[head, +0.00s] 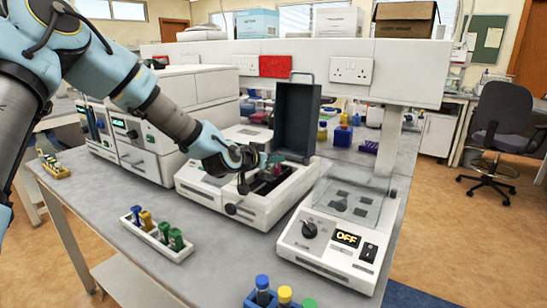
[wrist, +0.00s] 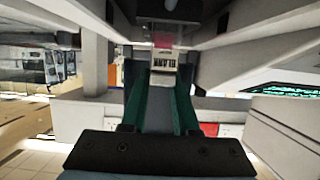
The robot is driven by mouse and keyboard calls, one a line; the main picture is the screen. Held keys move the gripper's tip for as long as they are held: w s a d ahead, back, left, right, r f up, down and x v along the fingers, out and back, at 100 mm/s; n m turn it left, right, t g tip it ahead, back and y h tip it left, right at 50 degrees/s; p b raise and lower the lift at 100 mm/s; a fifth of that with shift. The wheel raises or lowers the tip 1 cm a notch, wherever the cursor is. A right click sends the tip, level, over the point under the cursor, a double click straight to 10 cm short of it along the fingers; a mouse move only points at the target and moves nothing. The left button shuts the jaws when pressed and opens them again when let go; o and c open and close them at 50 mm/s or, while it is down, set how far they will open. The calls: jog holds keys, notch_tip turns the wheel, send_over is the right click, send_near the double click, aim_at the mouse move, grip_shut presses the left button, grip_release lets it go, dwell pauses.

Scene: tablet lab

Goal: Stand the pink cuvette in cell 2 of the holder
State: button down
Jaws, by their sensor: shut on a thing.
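My gripper (head: 265,163) is over the open chamber of the white instrument (head: 208,186), whose dark lid (head: 296,118) stands raised. In the wrist view its green fingers (wrist: 161,75) are shut on the pink cuvette (wrist: 163,41), a small clear-walled piece with a pink band and a pale lettered patch. The cuvette is small and hard to make out in the head view, where the gripper partly covers it. The holder inside the chamber is mostly hidden by the gripper, so its cells and their numbers cannot be read. I cannot tell whether the cuvette touches the holder.
A device reading OFF (head: 335,233) with a clear cover stands to the right. Capped tubes (head: 264,290) stand at the front edge. Bare bench lies between them.

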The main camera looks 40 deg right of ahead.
jog(key=shift+f, duration=0.15)
jog(key=c, duration=0.7)
grip_release()
jog(key=shift+o, duration=0.2)
jog(key=shift+r, duration=0.2)
jog(key=b+v, duration=0.3)
jog(key=v, duration=0.9)
